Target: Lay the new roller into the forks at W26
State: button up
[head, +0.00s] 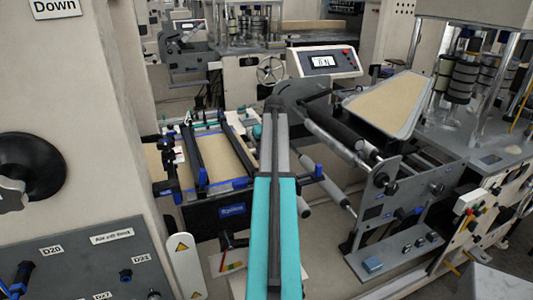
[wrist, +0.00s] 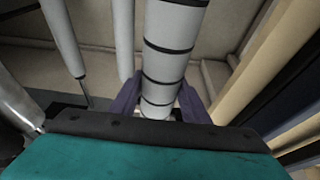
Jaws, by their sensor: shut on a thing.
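My gripper (wrist: 160,98) shows in the wrist view with its two purple fingers on either side of a white roller with black bands (wrist: 172,62). It is shut on the roller, which runs up and away from the fingers to the top edge. The roller's far end is out of view. In the head view my teal and grey arm stands in the middle, and I cannot make out the gripper or the held roller there. I cannot read a W26 label or identify its forks in either view.
Pale rods (wrist: 64,38) hang left of the held roller; beige and dark bars lie to its right. In the head view, a machine with white rollers (head: 334,194) and a grey side plate (head: 395,205) stands right of my arm. A frame with blue fittings (head: 232,210) stands left.

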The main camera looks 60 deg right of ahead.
jog(key=o, duration=1.6)
jog(key=shift+b+v, duration=1.65)
jog(key=shift+v, duration=5.3)
jog(key=shift+s, duration=0.1)
